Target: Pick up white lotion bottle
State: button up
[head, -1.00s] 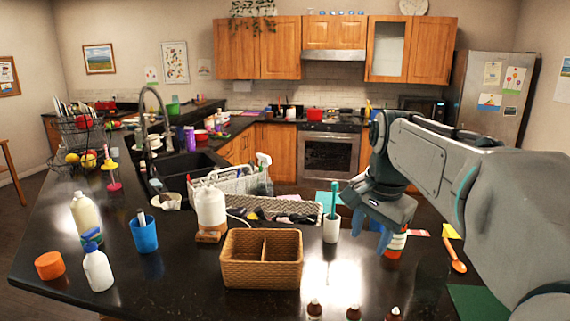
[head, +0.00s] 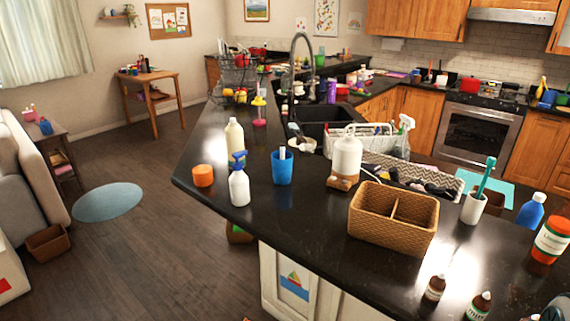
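Three pale bottles stand upright on the black counter, and I cannot read a label to tell which is the lotion. One is a small white bottle with a blue top (head: 239,187), near the counter's left edge. Behind it stands a taller cream bottle (head: 234,137). Farther right, a rounded white bottle (head: 347,157) stands on a small brown base. None of them is held. My gripper is not in view; only a sliver of what looks like my arm shows in the bottom right corner.
An orange tub (head: 203,176) and a blue cup (head: 281,169) flank the blue-topped bottle. A wicker basket (head: 392,220), a white cup with a toothbrush (head: 473,209) and small brown bottles (head: 435,287) stand rightward. The floor left of the counter (head: 150,240) is mostly open.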

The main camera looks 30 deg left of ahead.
aim_at(239, 183)
jog(key=u, duration=2.55)
jog(key=k, duration=1.2)
jog(key=u, duration=0.85)
jog(key=i, duration=2.2)
jog(key=z, duration=0.9)
jog(key=i, duration=1.25)
jog(key=z, duration=1.75)
jog(key=i, duration=0.7)
jog(key=z, duration=0.6)
